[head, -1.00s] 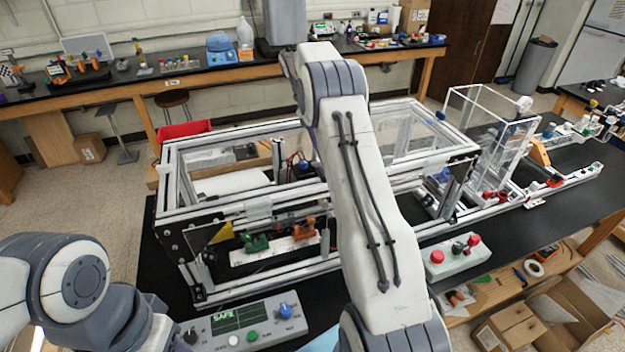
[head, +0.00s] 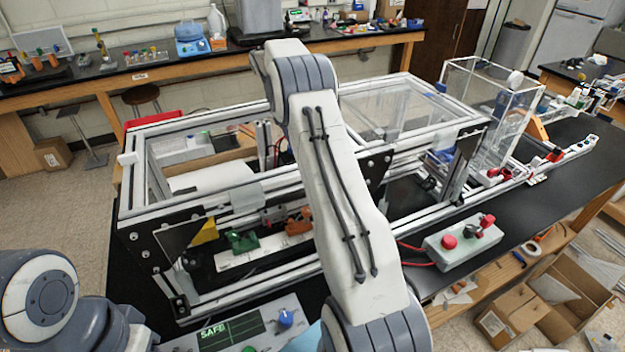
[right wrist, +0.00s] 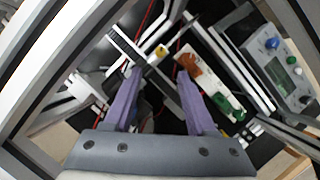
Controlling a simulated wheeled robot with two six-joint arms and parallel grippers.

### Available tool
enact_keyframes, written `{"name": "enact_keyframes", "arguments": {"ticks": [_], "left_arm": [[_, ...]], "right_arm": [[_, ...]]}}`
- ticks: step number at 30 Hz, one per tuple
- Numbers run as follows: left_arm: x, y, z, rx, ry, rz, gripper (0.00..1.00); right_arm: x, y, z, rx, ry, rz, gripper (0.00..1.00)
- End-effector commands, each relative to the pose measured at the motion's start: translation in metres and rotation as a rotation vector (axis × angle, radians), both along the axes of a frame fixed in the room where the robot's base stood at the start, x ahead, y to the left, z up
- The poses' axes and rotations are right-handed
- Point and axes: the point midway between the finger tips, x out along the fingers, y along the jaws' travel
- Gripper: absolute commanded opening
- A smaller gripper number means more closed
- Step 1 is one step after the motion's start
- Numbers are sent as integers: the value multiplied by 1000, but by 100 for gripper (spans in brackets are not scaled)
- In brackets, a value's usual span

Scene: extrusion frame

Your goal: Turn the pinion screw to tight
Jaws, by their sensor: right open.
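The pinion screw cannot be clearly made out. In the right wrist view my right gripper (right wrist: 158,75) has two purple fingers spread apart, with nothing held between them. It points down inside the extrusion frame (head: 285,193). A small yellow part (right wrist: 161,51) lies just beyond the fingertips; I cannot tell whether it belongs to the screw. An orange-brown clamp (right wrist: 188,63) and a green clamp (right wrist: 230,108) sit on a white bar to the right of the fingers. In the head view my right arm hides its own gripper. Only part of my left arm shows at lower left, without its gripper.
Frame beams (right wrist: 60,65) surround the right gripper closely. A control panel reading SAFE (head: 217,333) stands in front of the frame. A button box (head: 462,245) with a red cable lies to its right, and a clear box (head: 490,100) stands at the frame's right end.

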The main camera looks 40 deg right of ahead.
Motion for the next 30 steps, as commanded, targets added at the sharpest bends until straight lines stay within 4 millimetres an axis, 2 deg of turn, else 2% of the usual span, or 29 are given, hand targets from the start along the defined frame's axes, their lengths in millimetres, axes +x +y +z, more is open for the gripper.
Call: {"name": "enact_keyframes", "arguments": {"ticks": [5, 12, 18, 29, 30], "left_arm": [[0, 0, 8, 0, 0, -1, 50], [0, 0, 25, 0, 0, -4, 50], [0, 0, 33, 0, 0, -5, 50], [0, 0, 34, 0, -1, -6, 50], [0, 0, 34, 0, -1, -6, 50]], "right_arm": [[-9, -4, -18, 1, 4, -1, 56], [-25, -11, -59, 2, 4, -2, 56], [-32, -15, -84, 1, 3, 1, 56], [-34, -16, -92, 0, -1, 2, 56], [-34, -16, -92, 0, -1, 2, 53]]}}
